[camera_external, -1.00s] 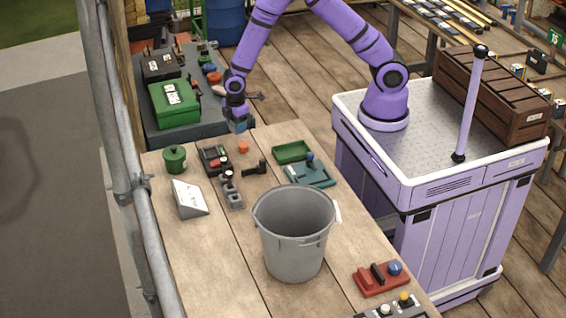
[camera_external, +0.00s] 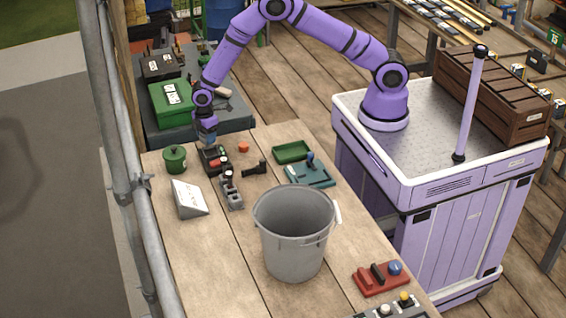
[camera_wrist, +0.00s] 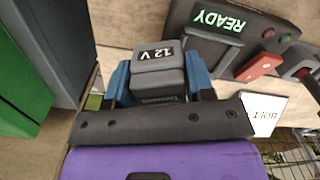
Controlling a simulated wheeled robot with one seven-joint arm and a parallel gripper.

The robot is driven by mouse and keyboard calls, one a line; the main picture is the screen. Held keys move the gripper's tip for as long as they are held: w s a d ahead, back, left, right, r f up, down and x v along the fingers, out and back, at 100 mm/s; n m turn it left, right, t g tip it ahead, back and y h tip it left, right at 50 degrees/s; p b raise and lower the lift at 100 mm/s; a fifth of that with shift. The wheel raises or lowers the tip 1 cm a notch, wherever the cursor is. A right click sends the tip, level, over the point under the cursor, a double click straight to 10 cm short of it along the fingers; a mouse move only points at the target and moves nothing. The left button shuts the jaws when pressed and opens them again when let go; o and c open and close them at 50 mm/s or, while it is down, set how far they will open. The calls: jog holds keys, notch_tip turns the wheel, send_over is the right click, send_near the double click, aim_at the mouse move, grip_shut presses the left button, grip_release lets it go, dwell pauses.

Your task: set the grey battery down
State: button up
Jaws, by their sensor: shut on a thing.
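My gripper (camera_wrist: 158,74) has blue fingers shut on the grey battery (camera_wrist: 157,52), marked 12 V, in the wrist view. In the outside view my gripper (camera_external: 207,136) is over the far left part of the wooden table, just above the dark device (camera_external: 214,160). That device shows a lit READY sign in the wrist view (camera_wrist: 222,28), to the right of the battery and apart from it in the picture. The battery is too small to make out clearly in the outside view, and its underside is hidden.
A green pot (camera_external: 174,158), a white sloped sign (camera_external: 188,199) and a black-handled tool (camera_external: 255,168) lie around the device. A grey bucket (camera_external: 294,245), green tray (camera_external: 292,151) and teal device (camera_external: 309,174) stand further right. A green case (camera_external: 170,103) is behind.

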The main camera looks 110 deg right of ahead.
jog(key=w+d, duration=0.1)
jog(key=w, duration=0.4)
jog(key=w+d+f, duration=0.1)
jog(key=w, duration=0.2)
jog(key=shift+w+d, duration=0.15)
jog(key=shift+d, duration=0.15)
jog(key=shift+f, duration=1.65)
jog(key=shift+f, duration=0.1)
jog(key=o, duration=1)
jog(key=shift+o, duration=0.2)
